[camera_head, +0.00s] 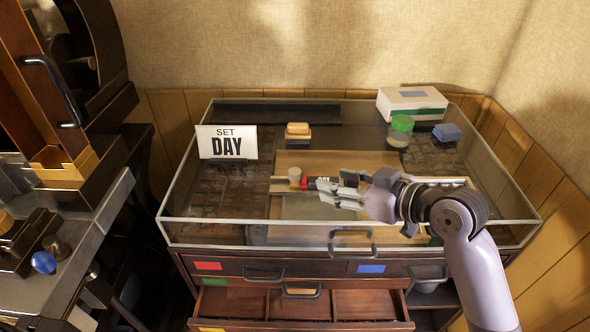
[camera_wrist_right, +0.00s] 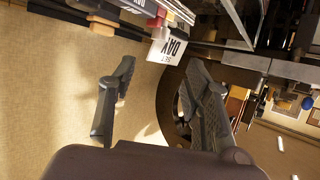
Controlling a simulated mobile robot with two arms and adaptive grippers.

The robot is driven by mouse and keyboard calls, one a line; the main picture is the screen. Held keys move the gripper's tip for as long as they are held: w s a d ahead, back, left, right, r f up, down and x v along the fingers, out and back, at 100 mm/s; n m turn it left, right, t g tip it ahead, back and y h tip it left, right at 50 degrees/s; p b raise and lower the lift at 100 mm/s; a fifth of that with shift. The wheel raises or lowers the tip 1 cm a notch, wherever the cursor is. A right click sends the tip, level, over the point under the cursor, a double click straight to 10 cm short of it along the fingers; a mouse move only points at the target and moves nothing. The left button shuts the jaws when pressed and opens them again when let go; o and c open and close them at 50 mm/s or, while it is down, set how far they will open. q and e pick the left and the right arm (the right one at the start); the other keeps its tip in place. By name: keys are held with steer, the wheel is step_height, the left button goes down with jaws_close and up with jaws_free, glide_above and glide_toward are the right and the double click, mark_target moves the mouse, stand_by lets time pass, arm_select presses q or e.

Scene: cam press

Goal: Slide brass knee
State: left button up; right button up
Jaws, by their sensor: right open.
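I cannot single out the brass knee with certainty. A brass-coloured angled piece (camera_head: 68,168) sits at the front of the dark machine at the left in the head view. My right gripper (camera_head: 332,192) is open and empty over the glass-sided case, far to the right of that piece. Its fingers are beside a dark bar with a red part (camera_head: 304,182) and a pale round end (camera_head: 295,176). I cannot tell whether they touch it. In the right wrist view, the gripper's two fingers (camera_wrist_right: 160,100) stand wide apart with nothing between them. My left gripper is not in view.
The glass-sided case (camera_head: 172,192) has raised rims. A "SET DAY" sign (camera_head: 227,142) stands at its left. A white-and-green box (camera_head: 411,103), a green-lidded jar (camera_head: 401,130) and a blue block (camera_head: 447,132) are at right. An open drawer (camera_head: 300,304) juts out below.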

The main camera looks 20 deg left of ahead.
mark_target(296, 172)
steer(key=p+x, duration=0.1)
steer(key=x, duration=1.3)
steer(key=shift+c, duration=0.5)
jaws_close()
